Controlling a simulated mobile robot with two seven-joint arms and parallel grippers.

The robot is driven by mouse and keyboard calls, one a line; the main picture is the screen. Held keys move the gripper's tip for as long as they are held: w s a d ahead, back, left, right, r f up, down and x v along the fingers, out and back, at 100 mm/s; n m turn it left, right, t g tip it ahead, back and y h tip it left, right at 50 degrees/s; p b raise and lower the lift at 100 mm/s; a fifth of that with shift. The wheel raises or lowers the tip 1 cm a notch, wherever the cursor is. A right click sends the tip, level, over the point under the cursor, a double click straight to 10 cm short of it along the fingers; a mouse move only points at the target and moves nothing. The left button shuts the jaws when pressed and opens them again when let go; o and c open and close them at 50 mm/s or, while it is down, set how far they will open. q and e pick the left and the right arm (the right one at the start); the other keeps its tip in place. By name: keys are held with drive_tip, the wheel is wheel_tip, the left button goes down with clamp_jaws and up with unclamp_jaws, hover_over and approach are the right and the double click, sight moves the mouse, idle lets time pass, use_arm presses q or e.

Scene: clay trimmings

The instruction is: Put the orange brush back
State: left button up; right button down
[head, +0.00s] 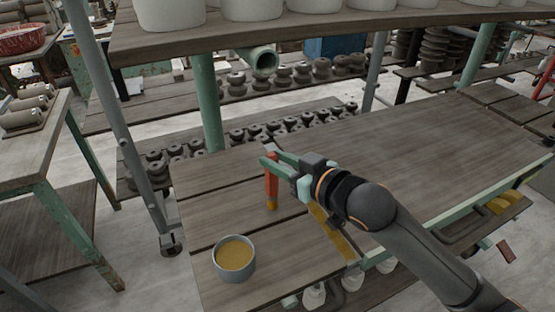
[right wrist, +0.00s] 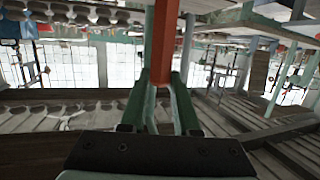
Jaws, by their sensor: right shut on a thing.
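The orange brush (head: 271,184) hangs upright from my right gripper (head: 272,162), with its yellowish end pointing down. In the head view it is over the wooden table (head: 215,200), and I cannot tell whether its lower end touches the boards. In the right wrist view the orange shaft (right wrist: 163,45) stands between the two green fingers (right wrist: 162,95), which are shut on it. A round grey pot (head: 220,268) with yellow-brown contents stands on the table, nearer and to the left of the brush. My left gripper is in neither view.
A raised shelf (head: 300,28) with several white pots (head: 172,12) spans the back. Green posts (head: 207,105) stand behind the table. Lower racks hold several dark clay pieces (head: 280,75). The tabletop to the right (head: 420,135) is clear.

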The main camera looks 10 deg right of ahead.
drive_tip(key=c, duration=0.6)
unclamp_jaws()
drive_tip(key=shift+c, duration=0.2)
drive_tip(key=shift+r, duration=0.15)
drive_tip(key=p+v, duration=0.8)
drive_tip(key=v, duration=0.4)
